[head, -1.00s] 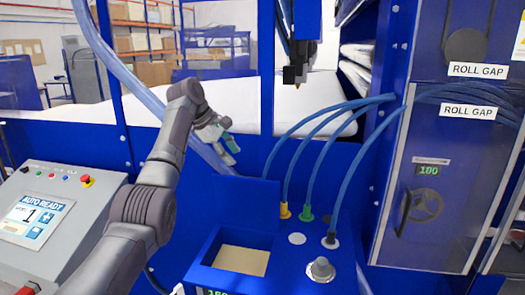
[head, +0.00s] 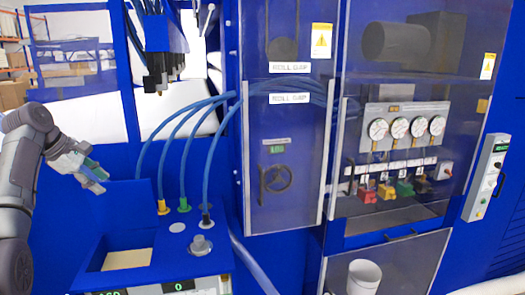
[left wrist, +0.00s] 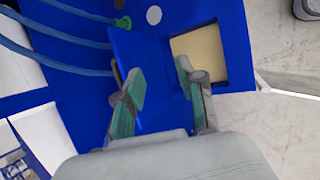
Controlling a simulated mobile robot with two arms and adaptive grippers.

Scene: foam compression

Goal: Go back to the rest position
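My left gripper (head: 93,177) is at the left side of the head view, in front of a blue panel and to the left of the blue hoses. My right gripper is not in view.
The box's opening (head: 126,259) also shows in the head view, with a round knob (head: 201,246) beside it. Blue hoses (head: 207,150) arch up from the box. A cabinet with gauges (head: 399,127) stands at right, above a white cylinder (head: 364,276).

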